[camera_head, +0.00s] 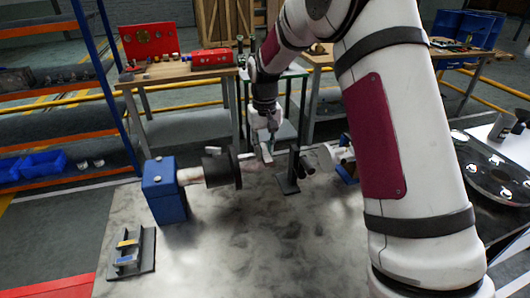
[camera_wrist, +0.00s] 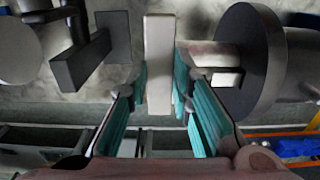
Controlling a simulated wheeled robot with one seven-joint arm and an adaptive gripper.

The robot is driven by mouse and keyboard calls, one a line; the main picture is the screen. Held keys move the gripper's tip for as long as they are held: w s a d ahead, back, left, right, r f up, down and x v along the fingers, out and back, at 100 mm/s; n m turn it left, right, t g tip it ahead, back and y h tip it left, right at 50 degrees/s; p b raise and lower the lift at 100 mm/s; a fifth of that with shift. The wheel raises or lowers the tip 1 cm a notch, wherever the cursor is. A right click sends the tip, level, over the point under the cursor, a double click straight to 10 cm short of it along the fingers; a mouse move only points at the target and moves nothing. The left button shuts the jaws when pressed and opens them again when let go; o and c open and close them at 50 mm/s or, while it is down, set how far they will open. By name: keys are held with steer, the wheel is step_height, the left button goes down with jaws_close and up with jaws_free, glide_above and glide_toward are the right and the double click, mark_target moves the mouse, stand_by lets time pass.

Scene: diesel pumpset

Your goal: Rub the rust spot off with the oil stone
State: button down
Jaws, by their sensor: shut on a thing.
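My gripper (camera_head: 265,139) is shut on a pale upright block, the oil stone (camera_wrist: 159,60); its teal fingers (camera_wrist: 160,90) press on both sides of it. In the head view the stone (camera_head: 267,152) hangs over the middle of the pump shaft line. A pale shaft with reddish-brown staining (camera_wrist: 212,54) lies just right of the stone in the wrist view, beside a dark disc (camera_wrist: 250,60). I cannot tell whether stone and shaft touch. No separate rust spot can be made out clearly.
A blue block (camera_head: 165,190) holds the shaft's left end, with the dark disc (camera_head: 220,168) beside it. A black upright stand (camera_head: 288,172) is close right of the stone. A small dark holder (camera_head: 145,258) with yellow and blue pieces lies front left. The stained tabletop (camera_head: 250,240) in front is clear.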

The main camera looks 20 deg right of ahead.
steer(key=shift+s+p, duration=0.95)
steer(key=shift+s, duration=0.25)
steer(key=shift+w+f+b, duration=0.15)
steer(key=shift+w+b, duration=0.95)
steer(key=shift+w, duration=0.2)
steer(key=shift+r+p, duration=0.5)
steer(key=shift+r, duration=3.1)
steer(key=shift+s, duration=0.1)
